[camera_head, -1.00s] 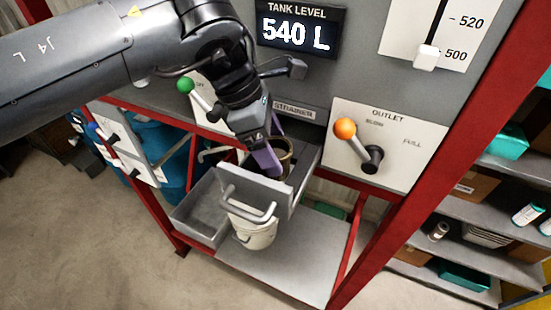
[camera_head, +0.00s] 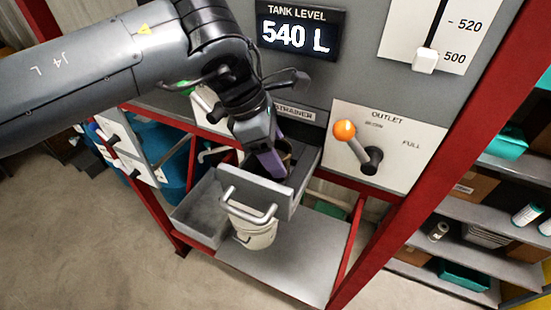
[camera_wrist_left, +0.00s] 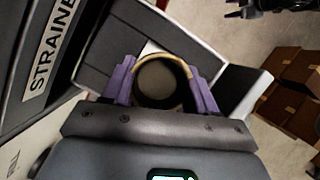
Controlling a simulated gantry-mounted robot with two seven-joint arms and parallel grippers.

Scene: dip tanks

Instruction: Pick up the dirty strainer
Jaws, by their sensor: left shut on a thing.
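The strainer (camera_wrist_left: 158,82) shows in the left wrist view as a round cup with a tan rim and a dark inside. In the head view only a bit of it shows behind my purple fingers. It sits inside the pulled-out drawer (camera_head: 244,190) under the STRAINER label (camera_head: 295,113). My left gripper (camera_head: 272,163) reaches down into the drawer. Its two fingers (camera_wrist_left: 162,88) lie on opposite sides of the strainer and are shut on it. My right gripper does not show in the head view.
The orange-knobbed outlet lever (camera_head: 346,132) is close on the right. Red frame posts (camera_head: 432,130) flank the space. A grey shelf (camera_head: 285,272) below is mostly bare.

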